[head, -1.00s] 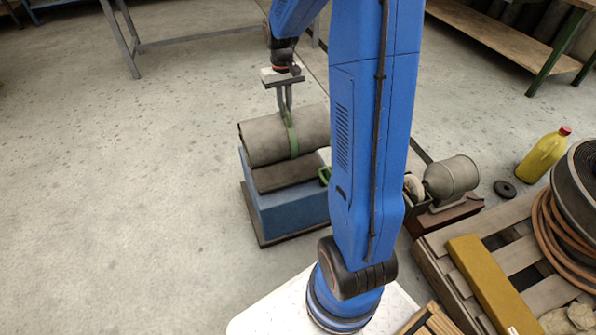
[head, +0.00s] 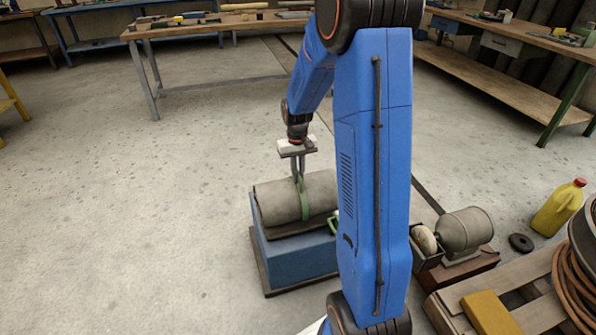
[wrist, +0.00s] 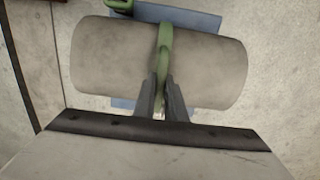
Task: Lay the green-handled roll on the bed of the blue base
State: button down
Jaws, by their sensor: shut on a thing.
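The green-handled roll (head: 278,203) is a grey cylinder with a green band and handle around its middle. In the wrist view the roll (wrist: 205,68) lies crosswise below the fingers. My gripper (head: 299,186) is shut on the green handle; the wrist view shows both fingertips (wrist: 162,100) closed around it. The blue base (head: 295,262) stands on the floor under the roll. The roll is level, low over the base's dark bed; I cannot tell whether it touches. The roll's right end is partly hidden behind my arm in the head view.
A second green handle (head: 333,222) shows at the base's right side. A grey motor-like machine (head: 465,230), a black ring (head: 521,243), a yellow bottle (head: 560,208) and a wooden pallet (head: 445,305) are to the right. Workbenches stand behind. The floor at left is clear.

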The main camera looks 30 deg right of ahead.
jog(key=shift+f, duration=1)
jog(key=c, duration=1.8)
grip_release()
